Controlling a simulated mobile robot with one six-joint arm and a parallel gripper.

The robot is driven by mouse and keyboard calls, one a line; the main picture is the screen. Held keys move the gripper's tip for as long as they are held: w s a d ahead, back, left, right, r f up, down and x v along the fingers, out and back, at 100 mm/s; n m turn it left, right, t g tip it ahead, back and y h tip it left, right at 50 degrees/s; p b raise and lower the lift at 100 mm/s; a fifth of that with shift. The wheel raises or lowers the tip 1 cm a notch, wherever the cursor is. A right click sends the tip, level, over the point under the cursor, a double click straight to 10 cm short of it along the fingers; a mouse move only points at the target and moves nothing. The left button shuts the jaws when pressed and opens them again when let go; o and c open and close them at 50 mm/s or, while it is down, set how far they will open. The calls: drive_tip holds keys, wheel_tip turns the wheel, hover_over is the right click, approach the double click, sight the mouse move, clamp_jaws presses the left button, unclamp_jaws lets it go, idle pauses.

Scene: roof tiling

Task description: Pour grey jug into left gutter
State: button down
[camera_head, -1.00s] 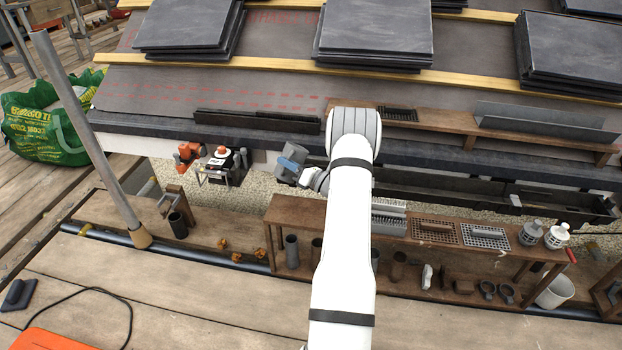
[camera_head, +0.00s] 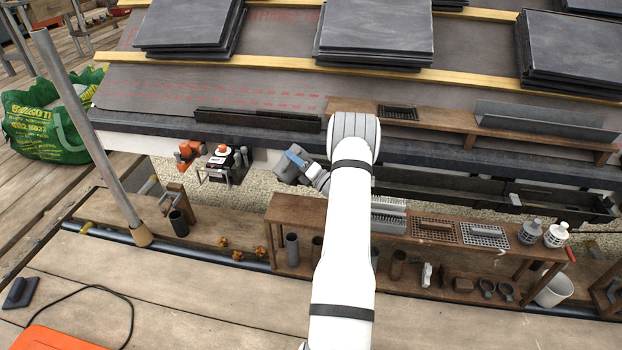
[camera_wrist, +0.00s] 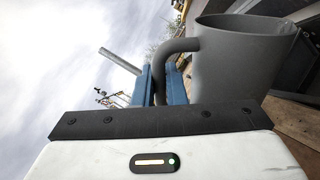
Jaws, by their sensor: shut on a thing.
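My gripper (camera_head: 297,157) has blue fingers, which also show in the wrist view (camera_wrist: 166,85). They are shut on the handle of the grey jug (camera_wrist: 240,60). In the head view the grey jug (camera_head: 286,172) is small, tilted, and partly hidden by the gripper. It is in front of the roof's eaves. A dark gutter (camera_head: 440,186) runs below the eaves to the right of my arm; its left part is hidden behind the arm.
An orange and black device (camera_head: 220,163) hangs at the eaves left of the jug. A wooden bench (camera_head: 385,226) with grates and white-topped bottles stands below. A grey pole (camera_head: 90,135) rises at the left. Slate stacks (camera_head: 375,30) lie on the roof.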

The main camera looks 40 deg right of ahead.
sight(301, 152)
drive_tip(key=shift+d+r, duration=0.1)
drive_tip(key=shift+r, duration=0.1)
drive_tip(key=shift+d+f+m+t+h, duration=0.15)
drive_tip(key=shift+d+m+t+h, duration=0.35)
drive_tip(key=shift+m, duration=0.8)
drive_tip(key=shift+d, duration=0.35)
drive_tip(key=shift+m, duration=0.3)
drive_tip(key=shift+s+d+f+m, duration=0.1)
drive_tip(key=shift+s+d+m, duration=0.2)
drive_tip(key=shift+s, duration=0.15)
drive_tip(key=shift+s+d+f+m+h, duration=0.1)
drive_tip(key=shift+s+d+m+h, duration=0.2)
drive_tip(key=shift+d+m+h, duration=0.25)
drive_tip(key=shift+a+r+m+h+p, duration=0.1)
drive_tip(key=shift+r+m+h+p, duration=0.15)
drive_tip(key=shift+m+p, duration=0.15)
drive_tip(key=shift+d+r+m+h+p, duration=0.25)
drive_tip(key=shift+d+m+h+p, duration=0.2)
drive_tip(key=shift+m, duration=0.4)
drive_tip(key=shift+w+d+f+m+t+h, duration=0.1)
drive_tip(key=shift+d+f+m+t+h, duration=0.3)
drive_tip(key=shift+m, duration=0.6)
